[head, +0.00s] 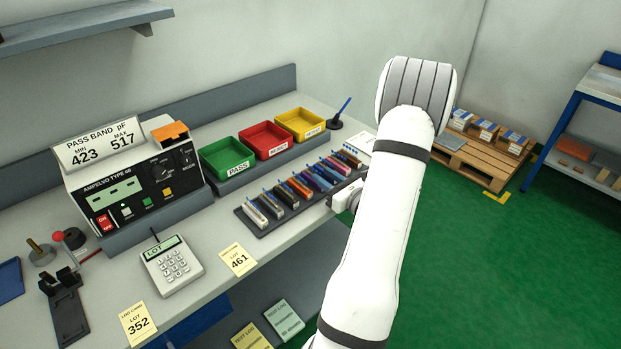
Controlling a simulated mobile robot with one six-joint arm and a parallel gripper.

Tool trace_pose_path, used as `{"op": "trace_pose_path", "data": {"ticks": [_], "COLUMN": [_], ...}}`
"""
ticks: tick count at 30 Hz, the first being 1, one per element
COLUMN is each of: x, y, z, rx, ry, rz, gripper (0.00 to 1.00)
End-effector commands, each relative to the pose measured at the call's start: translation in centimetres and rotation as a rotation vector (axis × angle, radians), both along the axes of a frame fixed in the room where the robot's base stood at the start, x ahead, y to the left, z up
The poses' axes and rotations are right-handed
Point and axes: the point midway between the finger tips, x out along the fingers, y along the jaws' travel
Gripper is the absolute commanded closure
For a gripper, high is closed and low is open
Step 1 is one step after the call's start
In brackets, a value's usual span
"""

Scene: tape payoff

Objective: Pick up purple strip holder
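A dark rack (262,232) on the bench holds a row of several small strip holders in different colours. A purple-looking holder (315,182) stands in the right half of the row, among orange, blue and reddish ones; the holders are small, so its exact shade is hard to tell. My gripper (333,199) is mostly hidden behind my white arm. Only a small part of it shows at the rack's right front edge, close to the holders. Its fingers are not clear, and I cannot tell whether it touches or holds anything.
Green PASS (227,172), red (266,152) and yellow (301,136) trays stand behind the rack. A meter (130,180), a keypad (172,264) and lot cards (238,260) lie to the left. A pen stand (335,123) is behind. A pallet (480,157) stands on the open green floor at right.

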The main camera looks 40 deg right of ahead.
Motion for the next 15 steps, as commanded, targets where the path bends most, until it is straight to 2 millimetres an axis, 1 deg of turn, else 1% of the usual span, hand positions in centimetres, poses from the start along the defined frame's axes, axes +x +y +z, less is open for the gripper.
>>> {"op": "trace_pose_path", "data": {"ticks": [6, 9, 12, 15], "x": [3.4, 4.6, 5.1, 5.2], "y": [0.5, 0.6, 0.7, 0.7], "z": [-0.1, -0.2, -0.2, -0.3], "rx": [0.001, 0.0, 0.0, -0.001], "ry": [0.001, 0.002, 0.002, 0.001], "rz": [0.008, 0.008, 0.008, 0.008], "gripper": [0.71, 0.71, 0.71, 0.71]}}
